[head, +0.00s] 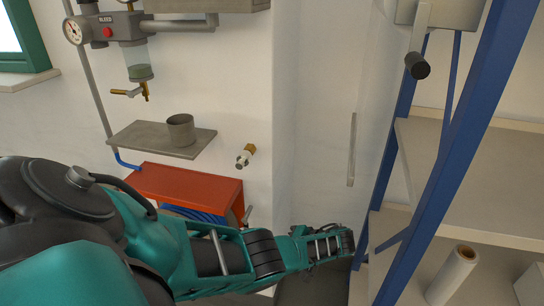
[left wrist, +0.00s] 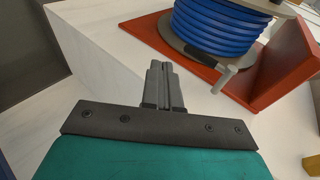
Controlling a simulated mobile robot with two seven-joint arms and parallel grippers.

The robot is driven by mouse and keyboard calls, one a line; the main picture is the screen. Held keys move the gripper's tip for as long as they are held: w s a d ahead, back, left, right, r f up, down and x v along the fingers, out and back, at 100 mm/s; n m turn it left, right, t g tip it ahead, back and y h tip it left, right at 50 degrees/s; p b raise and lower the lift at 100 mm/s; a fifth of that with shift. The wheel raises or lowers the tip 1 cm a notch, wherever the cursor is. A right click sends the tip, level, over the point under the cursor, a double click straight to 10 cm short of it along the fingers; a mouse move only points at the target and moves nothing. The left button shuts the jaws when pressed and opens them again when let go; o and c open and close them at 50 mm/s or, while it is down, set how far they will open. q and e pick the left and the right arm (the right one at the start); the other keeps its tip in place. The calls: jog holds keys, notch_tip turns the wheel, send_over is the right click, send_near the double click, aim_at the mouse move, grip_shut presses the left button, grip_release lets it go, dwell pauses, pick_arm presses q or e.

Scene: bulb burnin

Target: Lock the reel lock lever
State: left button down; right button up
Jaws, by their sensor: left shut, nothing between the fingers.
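The hose reel with blue hose (left wrist: 215,25) sits in its red bracket (left wrist: 295,60) at the upper right of the left wrist view. A grey, rod-like lever (left wrist: 230,80), apparently the reel lock lever, sticks out at the reel's near side. My left gripper (left wrist: 160,68) is shut and empty, to the left of the lever and apart from it. In the head view the red bracket (head: 185,183) is at lower centre, with the blue hose (head: 192,214) partly hidden by my left arm. The left fingers cannot be made out there. My right gripper is in neither view.
A grey wall shelf (head: 160,140) with a metal cup (head: 180,130) is above the bracket. A brass-and-white fitting (head: 246,156) projects from the wall. A blue rack post (head: 440,150) with shelves and a white roll (head: 453,274) stands at right.

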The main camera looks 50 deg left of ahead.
pick_arm(q)
jog(key=w+d+b, duration=0.1)
jog(key=w+d, duration=0.1)
jog(key=d, duration=0.3)
jog(key=shift+d+b, duration=0.35)
jog(key=shift+d, duration=0.05)
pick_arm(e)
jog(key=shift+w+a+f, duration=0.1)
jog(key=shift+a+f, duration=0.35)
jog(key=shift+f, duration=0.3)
pick_arm(q)
jog(key=shift+w, duration=0.1)
